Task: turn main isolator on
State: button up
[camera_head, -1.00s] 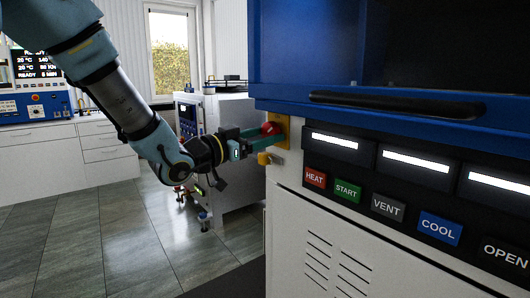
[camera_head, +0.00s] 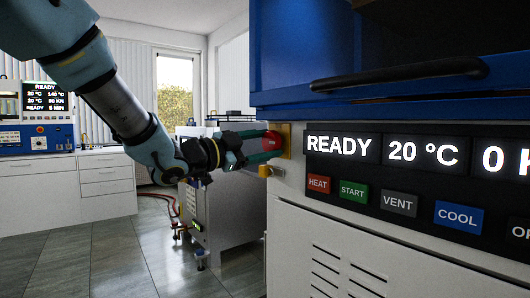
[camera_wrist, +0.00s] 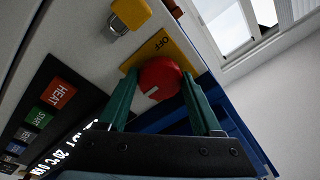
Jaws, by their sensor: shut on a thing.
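The main isolator is a red rotary knob (camera_head: 272,141) on a yellow plate (camera_head: 286,140) at the left edge of the press front. In the wrist view the red knob (camera_wrist: 160,76) has a white mark on its face, and its yellow plate (camera_wrist: 166,45) reads OFF at one side. My gripper (camera_head: 266,146) reaches in from the left. Its two green fingers (camera_wrist: 161,84) are shut on the knob, one on each side. The press display (camera_head: 338,146) is lit and reads READY and 20 °C.
HEAT (camera_head: 318,184), START, VENT and COOL buttons lie to the right under the display. A dark handle (camera_head: 420,74) juts out above. Another machine (camera_head: 222,205) stands behind; open floor lies to the left.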

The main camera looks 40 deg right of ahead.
dwell(0.5)
jog(key=o, duration=1.4)
jog(key=a, duration=0.7)
jog(key=a+f, duration=0.1)
jog(key=a, duration=0.2)
jog(key=shift+w+a, duration=0.3)
jog(key=shift+a, duration=0.1)
